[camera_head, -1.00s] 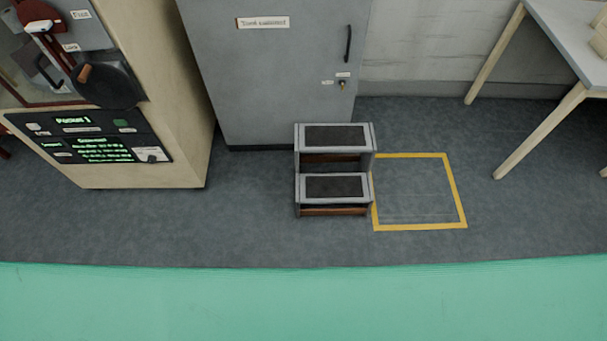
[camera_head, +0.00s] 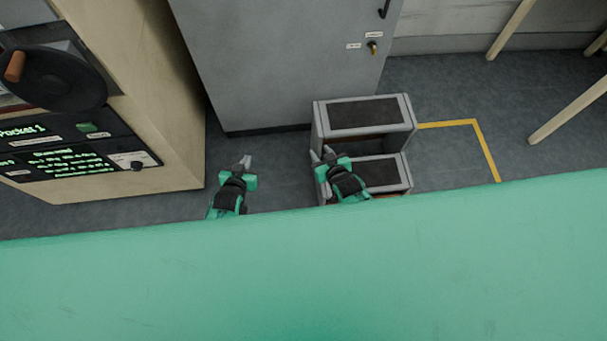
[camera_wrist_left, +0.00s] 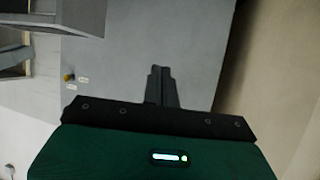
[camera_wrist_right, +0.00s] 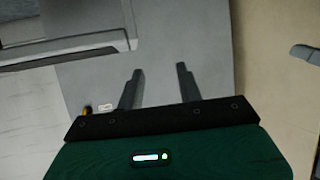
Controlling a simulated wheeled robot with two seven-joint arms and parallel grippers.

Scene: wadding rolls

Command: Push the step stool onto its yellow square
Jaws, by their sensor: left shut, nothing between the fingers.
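The grey two-step stool (camera_head: 410,113) with dark treads stands in front of the grey cabinet. It is just left of the yellow square (camera_head: 487,152), whose back line and right line show; its near part is hidden. My left gripper (camera_head: 246,161) is shut and empty, left of the stool and apart from it. My right gripper (camera_head: 323,155) is open, its fingers at the left part of the lower step in the head view; I cannot tell whether it touches. The left wrist view shows the shut fingers (camera_wrist_left: 160,72); the right wrist view shows spread fingers (camera_wrist_right: 160,72).
The grey cabinet (camera_head: 270,60) stands behind the stool. A beige machine (camera_head: 165,90) with a dark display panel is at the left. Pale table legs (camera_head: 568,108) are at the right. A green surface fills the bottom of the head view and hides the near floor.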

